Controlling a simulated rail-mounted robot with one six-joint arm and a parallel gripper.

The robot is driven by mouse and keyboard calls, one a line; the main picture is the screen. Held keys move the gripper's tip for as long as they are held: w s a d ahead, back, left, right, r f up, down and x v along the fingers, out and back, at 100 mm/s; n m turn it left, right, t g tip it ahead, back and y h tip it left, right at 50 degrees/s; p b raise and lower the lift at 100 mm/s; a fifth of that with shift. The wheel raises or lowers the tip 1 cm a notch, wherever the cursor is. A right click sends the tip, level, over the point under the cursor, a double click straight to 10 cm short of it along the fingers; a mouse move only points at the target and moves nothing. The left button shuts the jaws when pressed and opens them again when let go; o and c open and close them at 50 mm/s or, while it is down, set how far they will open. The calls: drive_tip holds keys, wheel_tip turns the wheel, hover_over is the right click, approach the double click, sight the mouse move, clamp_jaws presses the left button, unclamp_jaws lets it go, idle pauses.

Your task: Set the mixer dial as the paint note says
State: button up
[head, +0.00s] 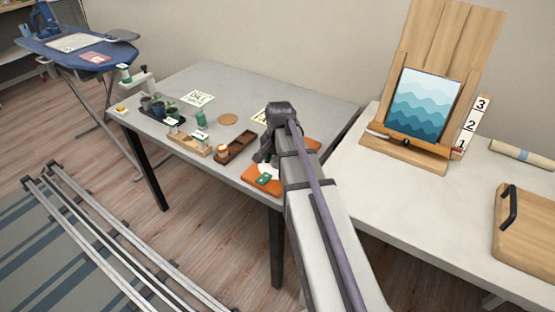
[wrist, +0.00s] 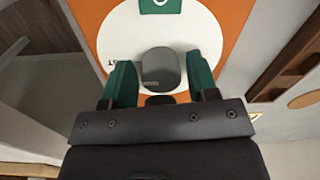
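The mixer is an orange unit (head: 262,188) at the front right corner of the grey desk, partly hidden by my arm. In the wrist view its orange body (wrist: 232,20) carries a round white face (wrist: 125,28) with a grey dial knob (wrist: 160,68). A dark mark sits below the knob; only the letters "ST" show at the left. My gripper (wrist: 160,62) is open, its green fingers on both sides of the knob with narrow gaps. A lettered card (head: 198,98) lies on the desk; a second card (head: 259,115) is partly hidden. I cannot tell which is the paint note.
A brown tray (head: 240,146) with an orange-labelled jar (head: 222,151), a wooden rack (head: 188,145) and a round coaster (head: 228,119) lie left of the mixer. An easel (head: 420,150) with a wave picture stands on the white table (head: 400,200). Rails (head: 110,245) run along the floor.

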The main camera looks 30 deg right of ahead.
drive_tip(key=shift+o, duration=0.8)
wheel_tip(320, 180, up, 11)
drive_tip(key=p, duration=1)
drive_tip(key=shift+s+d+p, duration=0.15)
drive_tip(key=shift+p, duration=0.25)
drive_tip(key=shift+f, duration=0.1)
